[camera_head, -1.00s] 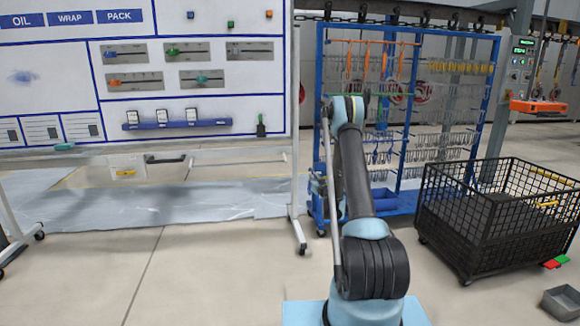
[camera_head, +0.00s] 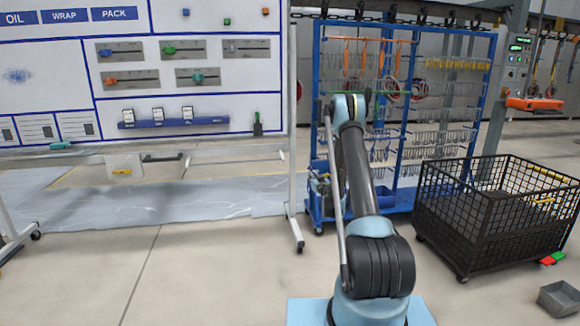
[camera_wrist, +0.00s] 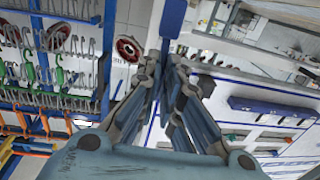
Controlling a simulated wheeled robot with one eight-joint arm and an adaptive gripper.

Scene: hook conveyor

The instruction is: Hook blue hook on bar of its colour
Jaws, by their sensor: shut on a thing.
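My gripper (camera_wrist: 166,65) is shut. A plain blue piece (camera_wrist: 173,18) shows at its fingertips; it looks like the blue hook, but its shape is cut off by the top edge. In the head view my gripper is hidden behind my arm, and the hook cannot be seen. The blue-framed rack (camera_head: 317,70) stands behind my arm. Orange hooks (camera_head: 346,58) hang on its upper part, with rows of grey hooks (camera_head: 440,138) lower down. The wrist view shows green hooks (camera_wrist: 62,78) at left. I cannot tell which bar is blue.
A white board (camera_head: 60,110) on a wheeled frame stands left of the rack. A black wire crate (camera_head: 480,215) stands to the right, near a small grey bin (camera_head: 558,300). An overhead chain conveyor (camera_head: 420,14) runs above the rack. The floor at front left is clear.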

